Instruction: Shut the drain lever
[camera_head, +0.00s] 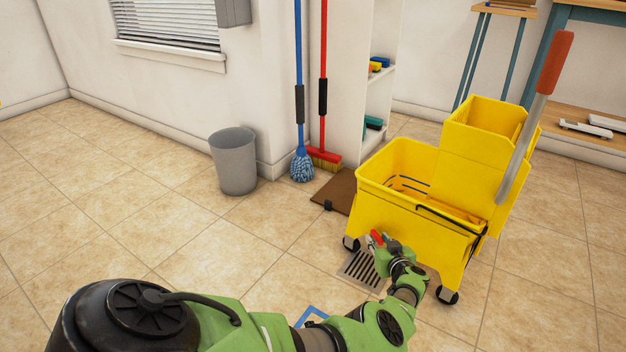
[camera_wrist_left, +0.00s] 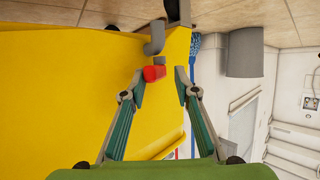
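The yellow mop bucket with wringer (camera_head: 405,220) stands on the tiled floor at right; its yellow wall (camera_wrist_left: 70,90) fills the left of the left wrist view. The drain lever with its red grip (camera_wrist_left: 154,73) sits by a grey elbow pipe (camera_wrist_left: 155,35) on the bucket wall. The red grip also shows small in the head view (camera_head: 376,238). My left gripper (camera_wrist_left: 160,76) is open, its two fingers apart, with the red grip between the fingertips in the picture, closer to the left finger. I cannot tell whether they touch. My right gripper is not in view.
A floor grate (camera_head: 362,270) lies beside the bucket, below my left gripper. The wringer handle (camera_head: 535,110) rises at right. A grey bin (camera_head: 234,160), a blue mop (camera_head: 301,165) and a red broom (camera_head: 324,155) stand by the wall. The floor at left is clear.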

